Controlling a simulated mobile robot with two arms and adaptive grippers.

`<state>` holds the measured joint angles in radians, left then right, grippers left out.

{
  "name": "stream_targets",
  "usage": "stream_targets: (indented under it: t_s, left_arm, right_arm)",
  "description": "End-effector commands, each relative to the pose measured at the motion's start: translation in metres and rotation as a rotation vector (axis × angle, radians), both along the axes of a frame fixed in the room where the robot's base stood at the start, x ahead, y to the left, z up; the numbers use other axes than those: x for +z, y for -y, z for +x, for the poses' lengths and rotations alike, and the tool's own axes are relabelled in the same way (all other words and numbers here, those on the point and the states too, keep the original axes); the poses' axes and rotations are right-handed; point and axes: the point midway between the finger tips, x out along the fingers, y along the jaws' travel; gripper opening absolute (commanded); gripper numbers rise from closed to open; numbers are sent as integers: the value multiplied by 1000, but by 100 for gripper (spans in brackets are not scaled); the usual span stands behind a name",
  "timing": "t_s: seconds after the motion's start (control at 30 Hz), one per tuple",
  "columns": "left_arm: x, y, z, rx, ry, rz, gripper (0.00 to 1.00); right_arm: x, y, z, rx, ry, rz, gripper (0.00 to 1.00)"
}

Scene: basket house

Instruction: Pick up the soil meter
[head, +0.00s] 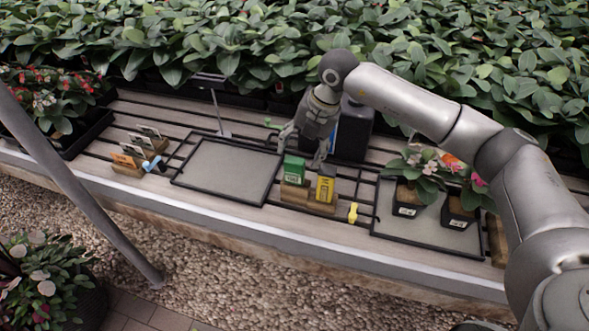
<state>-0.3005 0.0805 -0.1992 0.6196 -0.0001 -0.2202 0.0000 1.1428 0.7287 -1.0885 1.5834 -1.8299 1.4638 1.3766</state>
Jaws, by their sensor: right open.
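A wooden holder (312,205) on the slatted bench bears a green box-shaped item (294,170) and a yellow one (325,188). A small yellow tool (353,212) sits just right of the holder. Any of these may be the soil meter; they are too small to tell. My right gripper (304,152) is open and points down, just behind the green item. Its fingers are partly hidden by the items, and whether it touches them I cannot tell. My left gripper is not in view.
An empty grey tray (222,170) lies left of the holder. Potted flowers (412,190) stand on another tray at right. A dark box (352,130) stands behind my right gripper. A second holder (127,169) with cards is at left. Dense plants line the back.

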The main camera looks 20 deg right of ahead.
Motion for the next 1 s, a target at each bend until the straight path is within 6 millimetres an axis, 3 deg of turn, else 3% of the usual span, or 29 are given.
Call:
stream_targets:
  t_s: [0.43,0.7,1.0]
  left_arm:
    - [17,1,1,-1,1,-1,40]
    - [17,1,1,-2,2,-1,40]
    - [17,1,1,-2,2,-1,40]
  right_arm:
    - [-49,-9,9,2,-1,2,65]
    - [-54,-10,10,1,1,3,65]
    - [-54,-10,10,1,1,3,29]
